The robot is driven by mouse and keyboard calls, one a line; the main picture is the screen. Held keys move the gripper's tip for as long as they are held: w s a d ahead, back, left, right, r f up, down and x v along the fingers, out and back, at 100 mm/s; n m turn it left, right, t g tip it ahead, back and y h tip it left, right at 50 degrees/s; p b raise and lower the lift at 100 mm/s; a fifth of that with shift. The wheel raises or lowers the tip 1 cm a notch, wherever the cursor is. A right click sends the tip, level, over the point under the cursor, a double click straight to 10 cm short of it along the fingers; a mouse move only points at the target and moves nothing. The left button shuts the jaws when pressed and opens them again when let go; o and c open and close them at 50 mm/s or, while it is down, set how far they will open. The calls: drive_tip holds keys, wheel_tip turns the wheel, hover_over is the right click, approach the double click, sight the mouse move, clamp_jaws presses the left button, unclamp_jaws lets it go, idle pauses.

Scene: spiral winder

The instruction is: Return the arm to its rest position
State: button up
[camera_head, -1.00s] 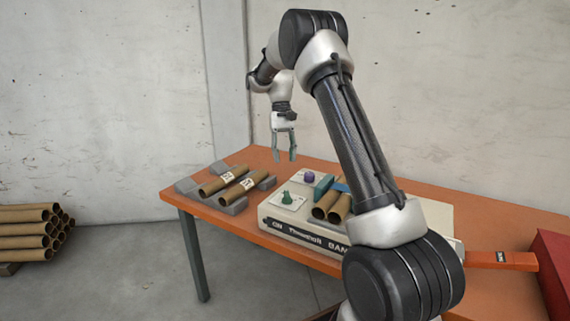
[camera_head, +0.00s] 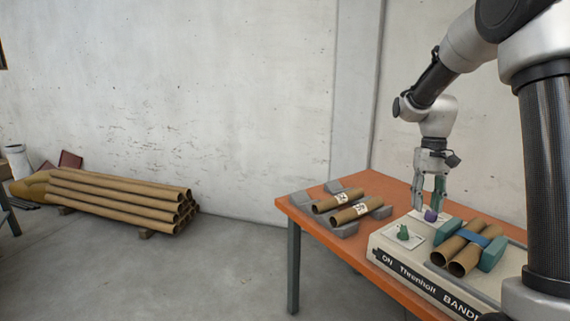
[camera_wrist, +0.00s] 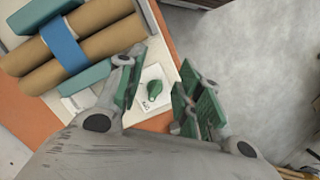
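My gripper (camera_head: 429,200) hangs over the banding machine (camera_head: 414,281) on the orange table, fingers pointing down. In the head view it is near the purple knob, which it partly covers. In the wrist view its green-padded fingers (camera_wrist: 161,100) are apart with nothing between them. The green knob (camera_wrist: 154,89) on its white plate shows below the gap. My arm reaches in from the right and bends down at the wrist.
Two tubes with a blue band (camera_head: 484,239) lie in the machine between teal blocks. Two labelled tubes (camera_head: 349,210) rest on grey cradles at the table's back left. A stack of long tubes (camera_head: 120,196) lies on the floor at left. The floor between is clear.

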drive_tip(key=s+a+r+t, duration=0.1)
drive_tip(key=s+r+t, duration=0.2)
drive_tip(key=s, duration=0.9)
drive_tip(key=s+a+r+n+t, duration=0.1)
drive_tip(key=s+r+t, duration=0.2)
drive_tip(key=s, duration=0.9)
wheel_tip(320, 180, up, 4)
drive_tip(key=shift+s+f+t, duration=0.1)
drive_tip(key=shift+s+t, duration=0.2)
drive_tip(key=shift+s, duration=0.05)
